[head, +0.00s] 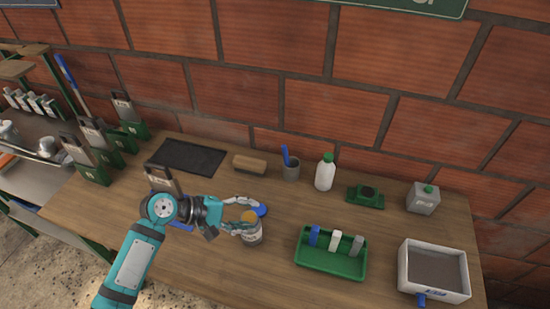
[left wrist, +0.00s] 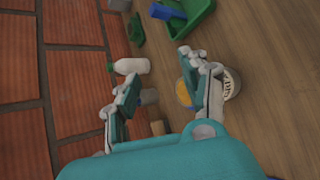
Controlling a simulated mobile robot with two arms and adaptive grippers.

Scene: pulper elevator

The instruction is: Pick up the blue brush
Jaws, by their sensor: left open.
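A blue-handled item, perhaps the blue brush (head: 286,155), stands upright in a grey cup (head: 291,172) near the wall. Another blue item (head: 313,236) lies in the green tray (head: 333,268); I cannot tell which is the brush. My left gripper (head: 256,213) is open above the table, with nothing held. My right gripper is not in view.
A white bottle with a green cap (head: 325,174) and a wooden block (head: 249,163) stand along the wall. A green item (head: 366,196), a grey canister (head: 423,198) and a white box (head: 404,274) are at the right. A dark mat (head: 186,156) lies at the back left.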

